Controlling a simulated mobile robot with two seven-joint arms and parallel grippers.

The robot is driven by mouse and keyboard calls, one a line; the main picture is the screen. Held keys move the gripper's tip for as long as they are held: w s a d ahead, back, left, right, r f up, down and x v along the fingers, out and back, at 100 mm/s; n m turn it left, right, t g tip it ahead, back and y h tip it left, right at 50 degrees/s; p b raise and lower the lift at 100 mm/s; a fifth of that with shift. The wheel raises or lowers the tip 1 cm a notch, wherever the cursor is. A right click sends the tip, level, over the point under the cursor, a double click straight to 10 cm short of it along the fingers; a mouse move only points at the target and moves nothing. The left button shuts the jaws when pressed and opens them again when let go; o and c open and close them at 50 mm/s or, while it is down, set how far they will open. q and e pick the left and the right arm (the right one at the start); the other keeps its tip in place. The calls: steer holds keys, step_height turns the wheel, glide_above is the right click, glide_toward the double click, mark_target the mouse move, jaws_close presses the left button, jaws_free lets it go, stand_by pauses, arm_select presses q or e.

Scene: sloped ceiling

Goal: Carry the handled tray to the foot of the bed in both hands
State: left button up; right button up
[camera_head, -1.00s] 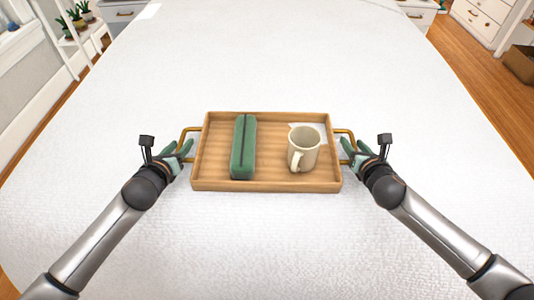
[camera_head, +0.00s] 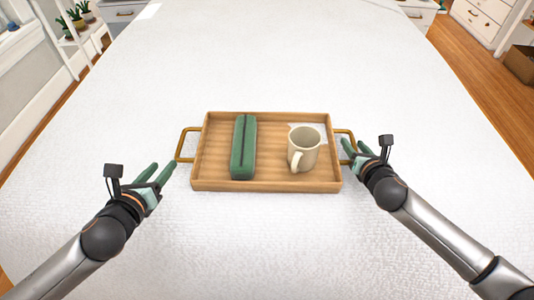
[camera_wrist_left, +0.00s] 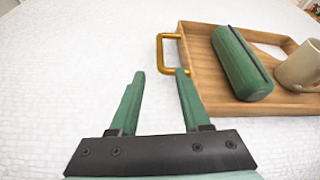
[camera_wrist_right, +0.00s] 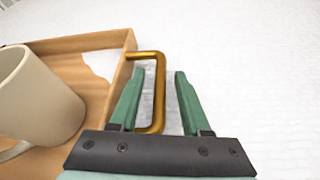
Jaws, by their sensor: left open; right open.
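The wooden tray (camera_head: 267,185) rests flat on the white bed cover, with a brass handle at each end. On it are a green case (camera_head: 243,148) on the left and a cream mug (camera_head: 303,150) on the right. My left gripper (camera_head: 158,176) is open and empty, apart from the left handle (camera_head: 186,145), down and left of it; the left wrist view shows that handle (camera_wrist_left: 162,52) beyond the fingertips. My right gripper (camera_head: 351,151) is open at the right handle (camera_head: 345,133). In the right wrist view that handle (camera_wrist_right: 158,90) reaches between the open fingers.
The white bed surface (camera_head: 270,60) is wide and clear around the tray. Shelves with potted plants (camera_head: 75,20) stand at the far left, and white drawers (camera_head: 485,18) at the far right. Wooden floor (camera_head: 460,70) shows beyond the right edge.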

steer(key=v, duration=1.1)
steer(key=shift+s+r, duration=0.1)
steer(key=shift+s, duration=0.1)
